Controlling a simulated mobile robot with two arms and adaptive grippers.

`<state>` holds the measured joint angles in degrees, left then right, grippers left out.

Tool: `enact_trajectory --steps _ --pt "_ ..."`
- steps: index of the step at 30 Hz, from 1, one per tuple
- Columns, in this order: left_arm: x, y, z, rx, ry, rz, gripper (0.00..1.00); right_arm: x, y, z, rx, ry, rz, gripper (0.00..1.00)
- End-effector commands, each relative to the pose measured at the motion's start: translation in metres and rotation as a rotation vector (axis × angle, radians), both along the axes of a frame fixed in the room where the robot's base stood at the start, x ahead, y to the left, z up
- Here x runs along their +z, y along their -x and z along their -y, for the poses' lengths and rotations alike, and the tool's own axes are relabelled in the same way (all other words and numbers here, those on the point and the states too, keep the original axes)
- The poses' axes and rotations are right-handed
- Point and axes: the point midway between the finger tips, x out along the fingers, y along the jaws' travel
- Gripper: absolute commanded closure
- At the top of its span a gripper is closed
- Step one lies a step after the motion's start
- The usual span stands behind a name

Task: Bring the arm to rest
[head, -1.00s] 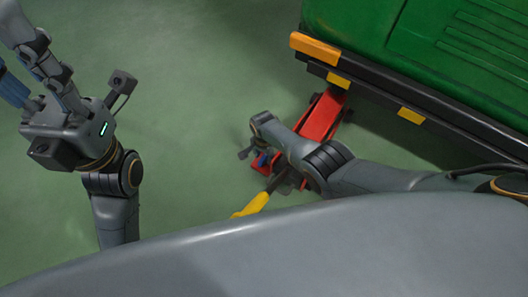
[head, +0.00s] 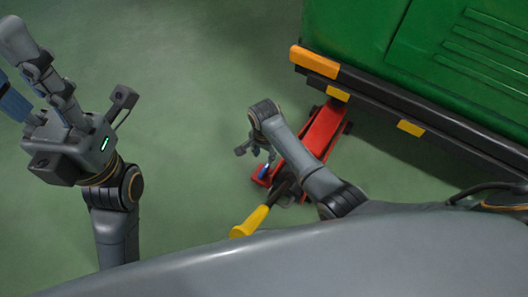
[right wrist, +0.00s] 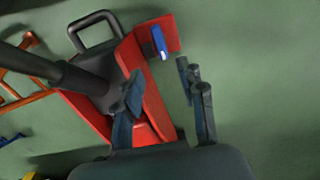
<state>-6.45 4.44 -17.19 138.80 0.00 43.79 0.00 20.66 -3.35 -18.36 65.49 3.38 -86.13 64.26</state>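My right gripper (head: 258,158) shows small in the head view, above the front of a red floor jack (head: 322,131). In the right wrist view its two fingers (right wrist: 165,100) stand apart with nothing held. The left finger overlaps the red jack body (right wrist: 153,92); the right finger is over bare floor. The jack's dark handle has a yellow grip (head: 250,220), free of both grippers. My left gripper (head: 22,85) is at the upper left of the head view, fingers apart, empty, over bare floor.
A green vehicle body (head: 400,45) with a black and yellow lower edge (head: 316,62) stands at the upper right, over the jack's far end. Orange tubing (right wrist: 20,95) shows at the left of the right wrist view. Green floor is clear between my arms.

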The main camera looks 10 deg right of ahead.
Motion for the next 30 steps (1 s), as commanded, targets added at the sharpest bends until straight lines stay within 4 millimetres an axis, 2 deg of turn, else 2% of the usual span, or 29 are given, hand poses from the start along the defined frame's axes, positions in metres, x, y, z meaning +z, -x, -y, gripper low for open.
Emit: enact_trajectory --steps 6,23,26,30 --pt "0.000 0.000 0.000 0.000 0.000 0.000 0.60 0.008 0.001 0.000 0.000 0.001 -0.001 0.60" --pt "0.000 0.000 0.000 0.000 0.001 -0.001 0.60 0.009 -0.002 -0.001 0.007 -0.005 0.017 0.60" --pt "0.000 0.000 0.000 -0.001 0.000 -0.005 0.60 0.014 -0.013 -0.006 0.040 -0.033 0.102 0.60" --pt "-0.001 0.000 0.000 -0.001 0.001 -0.020 0.60 0.039 -0.047 -0.019 0.140 -0.095 0.365 0.60"
